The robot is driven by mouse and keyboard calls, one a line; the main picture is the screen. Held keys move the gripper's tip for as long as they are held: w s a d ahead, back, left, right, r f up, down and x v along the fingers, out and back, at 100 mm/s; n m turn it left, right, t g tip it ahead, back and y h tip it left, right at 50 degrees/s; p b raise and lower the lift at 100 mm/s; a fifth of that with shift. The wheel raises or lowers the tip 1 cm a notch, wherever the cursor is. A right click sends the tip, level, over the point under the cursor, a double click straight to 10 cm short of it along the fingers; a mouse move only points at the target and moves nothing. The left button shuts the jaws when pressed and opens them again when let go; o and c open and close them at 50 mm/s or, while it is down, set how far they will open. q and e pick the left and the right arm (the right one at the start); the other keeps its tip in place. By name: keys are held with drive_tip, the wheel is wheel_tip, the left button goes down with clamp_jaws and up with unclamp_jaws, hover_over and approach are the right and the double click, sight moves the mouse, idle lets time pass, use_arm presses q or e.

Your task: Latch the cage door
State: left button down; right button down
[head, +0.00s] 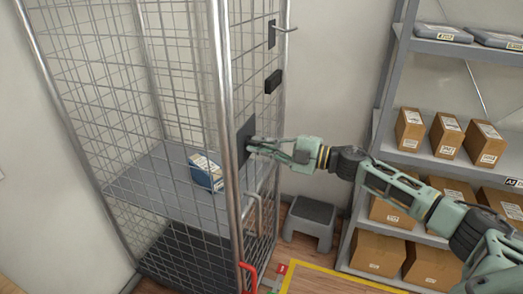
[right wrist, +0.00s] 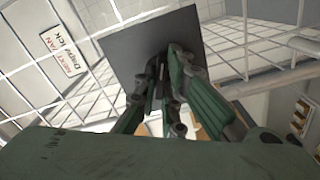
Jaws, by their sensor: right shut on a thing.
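The tall wire cage (head: 222,100) stands at left and centre in the head view. Its mesh cage door (head: 262,110) is on the side facing right. A dark square plate (head: 246,138) is on that door; it also fills the top middle of the right wrist view (right wrist: 155,32). My right gripper (head: 254,147) is at this plate, its fingers (right wrist: 158,78) shut on a part there that they mostly hide. Higher up are a black block (head: 273,81) and a latch lever (head: 285,29) sticking out. I cannot tell whether the door is fully closed. My left gripper is out of view.
A blue and white parcel (head: 206,172) lies on the cage's shelf (head: 150,185). A grey step stool (head: 310,222) stands on the floor right of the cage. A metal rack (head: 383,100) with cardboard boxes is at right. A red part (head: 248,276) shows at the cage's foot.

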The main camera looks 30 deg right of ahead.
drive_tip(key=n+b, duration=0.3)
drive_tip(key=n, duration=0.1)
drive_tip(key=shift+f+n, duration=0.1)
drive_tip(key=shift+n, duration=0.3)
idle(0.4)
drive_tip(key=c, duration=1.9)
unclamp_jaws()
drive_tip(key=shift+o, duration=0.2)
drive_tip(key=shift+s, duration=0.1)
drive_tip(key=v, duration=1.2)
